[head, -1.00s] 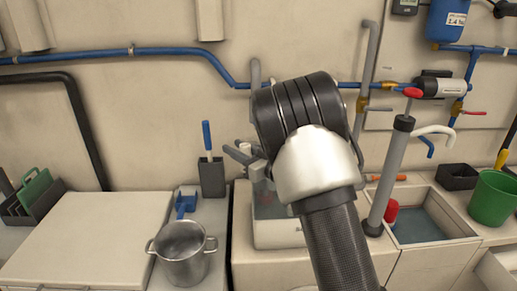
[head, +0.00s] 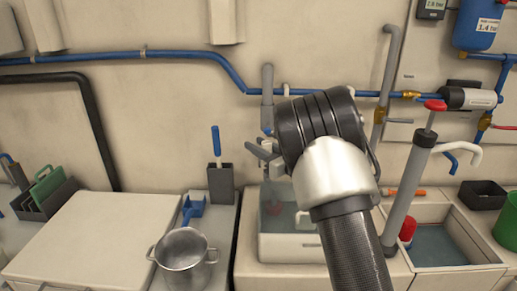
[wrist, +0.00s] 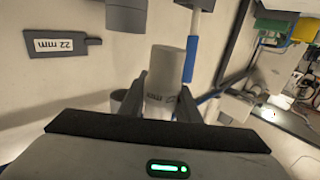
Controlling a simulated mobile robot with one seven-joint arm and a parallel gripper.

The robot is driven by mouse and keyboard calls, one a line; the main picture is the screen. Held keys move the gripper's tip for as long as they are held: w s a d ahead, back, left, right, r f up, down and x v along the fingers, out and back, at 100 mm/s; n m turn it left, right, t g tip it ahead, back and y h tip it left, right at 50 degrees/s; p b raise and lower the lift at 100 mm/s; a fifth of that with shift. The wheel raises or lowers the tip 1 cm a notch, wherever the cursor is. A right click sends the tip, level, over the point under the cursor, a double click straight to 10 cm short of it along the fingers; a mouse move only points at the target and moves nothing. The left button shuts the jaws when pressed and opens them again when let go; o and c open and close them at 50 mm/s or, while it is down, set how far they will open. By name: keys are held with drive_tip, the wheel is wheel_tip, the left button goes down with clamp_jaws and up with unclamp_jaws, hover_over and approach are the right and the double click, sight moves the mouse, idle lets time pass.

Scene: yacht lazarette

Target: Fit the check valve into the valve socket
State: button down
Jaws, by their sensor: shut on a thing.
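My gripper (wrist: 163,100) is shut on a pale grey cylinder with small dark lettering, which I take for the check valve (wrist: 165,65). It stands lengthwise between the two fingers in the wrist view. In the head view my gripper (head: 264,151) is partly hidden behind my arm, above a small water-filled basin, and the valve cannot be made out. A darker grey stepped cylinder (wrist: 126,16) shows at the top of the wrist view, apart from the valve. I cannot tell whether it is the valve socket. A 22 mm tag (wrist: 60,45) lies left of the valve.
A grey upright pipe (head: 267,88) stands behind my gripper. A holder (head: 221,183) with a blue-handled tool stands to its left, a steel pot (head: 183,253) in front. A hand pump (head: 409,190) rises to the right. The pale lid (head: 85,240) at left is clear.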

drive_tip(key=shift+w, duration=4.05)
drive_tip(key=shift+f+b, duration=1)
drive_tip(key=shift+f, duration=0.55)
drive_tip(key=c, duration=1.3)
unclamp_jaws()
drive_tip(key=shift+o, duration=0.2)
drive_tip(key=shift+s, duration=0.1)
drive_tip(key=p+v, duration=0.1)
drive_tip(key=v, duration=1.6)
drive_tip(key=shift+s+d+p, duration=0.15)
drive_tip(key=shift+d+p, duration=0.1)
drive_tip(key=shift+p, duration=0.05)
